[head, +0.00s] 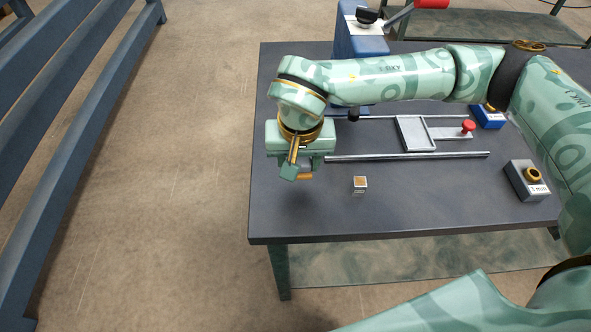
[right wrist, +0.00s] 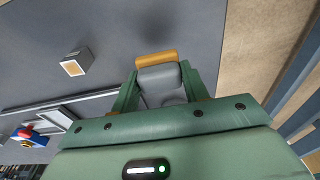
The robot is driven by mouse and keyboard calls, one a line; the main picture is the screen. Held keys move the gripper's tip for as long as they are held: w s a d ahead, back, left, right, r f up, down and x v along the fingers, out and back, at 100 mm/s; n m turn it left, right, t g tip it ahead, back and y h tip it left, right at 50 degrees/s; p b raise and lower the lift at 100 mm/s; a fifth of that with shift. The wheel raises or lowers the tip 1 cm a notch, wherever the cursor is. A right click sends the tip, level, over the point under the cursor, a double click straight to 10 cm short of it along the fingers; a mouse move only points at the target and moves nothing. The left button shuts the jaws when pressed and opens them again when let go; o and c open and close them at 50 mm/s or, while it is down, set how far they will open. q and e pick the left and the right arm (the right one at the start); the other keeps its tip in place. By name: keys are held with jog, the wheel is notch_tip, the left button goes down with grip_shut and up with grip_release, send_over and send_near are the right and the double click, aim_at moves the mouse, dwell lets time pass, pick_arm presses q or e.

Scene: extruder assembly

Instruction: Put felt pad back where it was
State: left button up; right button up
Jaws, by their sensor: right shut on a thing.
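My right gripper (head: 302,172) hangs above the left part of the dark table (head: 275,222). It is shut on a grey rounded piece with an orange-tan strip at its end, which I take to be the felt pad (right wrist: 155,60). In the right wrist view, the green fingers (right wrist: 160,86) grip its grey sides and the strip sticks out beyond them. In the head view, the wrist and fingers partly hide the piece. It seems clear of the tabletop, with a dark shadow below. My left gripper is not in view.
A small pale block with a tan top (head: 360,186) stands right of the gripper. Behind it are a metal rail (head: 400,156) and a grey tray-like slide with a red knob (head: 468,126). A grey box with a yellow ring (head: 530,180) stands far right. The front of the table is clear.

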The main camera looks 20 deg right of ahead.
aim_at(297, 161)
jog(key=shift+w+f, duration=0.55)
jog(key=f, duration=0.1)
jog(key=f+b, duration=0.1)
jog(key=f, duration=0.2)
jog(key=shift+w+b, duration=0.3)
jog(key=shift+b, duration=0.05)
jog(key=shift+r, duration=0.15)
jog(key=o, duration=0.9)
jog(key=r+p, duration=0.1)
jog(key=r, duration=0.3)
jog(key=s+r+p, duration=0.1)
jog(key=r, duration=0.3)
jog(key=r+p, duration=0.1)
jog(key=r, duration=0.3)
jog(key=shift+s+a, duration=0.15)
jog(key=shift+s, duration=0.1)
